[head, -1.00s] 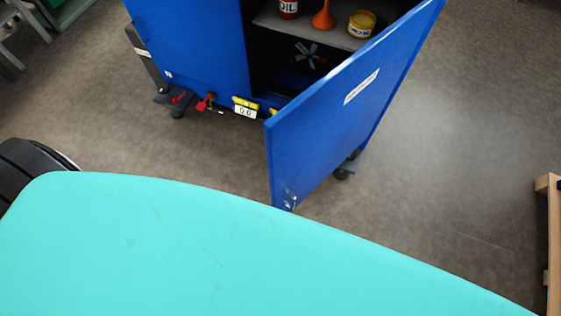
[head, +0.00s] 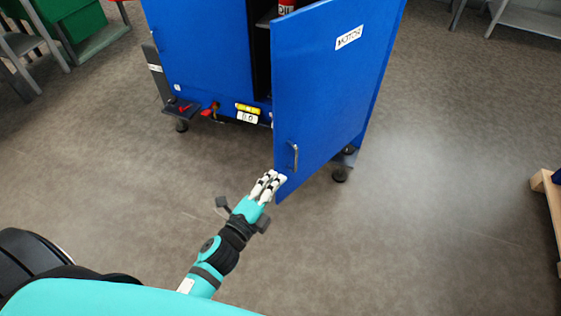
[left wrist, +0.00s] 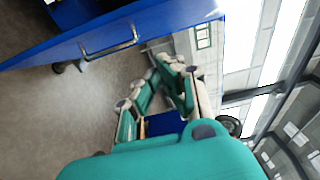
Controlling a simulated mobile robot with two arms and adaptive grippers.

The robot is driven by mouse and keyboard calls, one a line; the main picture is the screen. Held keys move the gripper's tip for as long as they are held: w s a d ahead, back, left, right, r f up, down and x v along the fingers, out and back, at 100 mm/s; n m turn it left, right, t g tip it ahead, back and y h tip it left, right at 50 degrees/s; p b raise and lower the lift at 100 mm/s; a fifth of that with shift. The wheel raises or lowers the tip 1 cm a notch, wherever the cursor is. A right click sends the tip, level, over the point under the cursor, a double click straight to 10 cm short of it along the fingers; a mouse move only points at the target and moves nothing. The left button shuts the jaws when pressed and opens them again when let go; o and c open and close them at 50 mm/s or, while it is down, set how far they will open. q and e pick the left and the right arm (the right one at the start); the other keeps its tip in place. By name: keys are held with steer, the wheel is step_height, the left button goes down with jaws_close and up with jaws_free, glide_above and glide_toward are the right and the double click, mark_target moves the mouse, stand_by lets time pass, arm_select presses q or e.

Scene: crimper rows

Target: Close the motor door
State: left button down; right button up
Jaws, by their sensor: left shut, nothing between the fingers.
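The blue motor door (head: 326,95) carries a white MOTOR label and a metal handle (head: 292,157) near its lower free edge. It stands partly open on the blue cabinet (head: 200,45), with a dark gap on its left side. My left gripper (head: 270,181) is shut and empty, close to the door's lower free corner, below and left of the handle. In the left wrist view the door (left wrist: 150,25) and its handle (left wrist: 108,40) lie above the gripper fingers (left wrist: 160,75). I cannot tell if the fingertips touch the door. My right gripper is not in view.
A red oil can (head: 286,7) shows in the gap. Below the cabinet are a yellow-and-white counter plate (head: 247,113), a red-marked pedal (head: 182,108) and castors (head: 340,174). A wooden frame (head: 547,190) stands at the right edge. The floor right of the door is clear.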

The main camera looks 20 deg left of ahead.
mark_target(281, 148)
arm_select(q)
steer(key=w, duration=0.3)
steer(key=w+a, duration=0.1)
steer(key=w, duration=0.7)
steer(key=shift+a+f, duration=0.1)
steer(key=shift+a, duration=0.3)
steer(key=shift+a, duration=0.1)
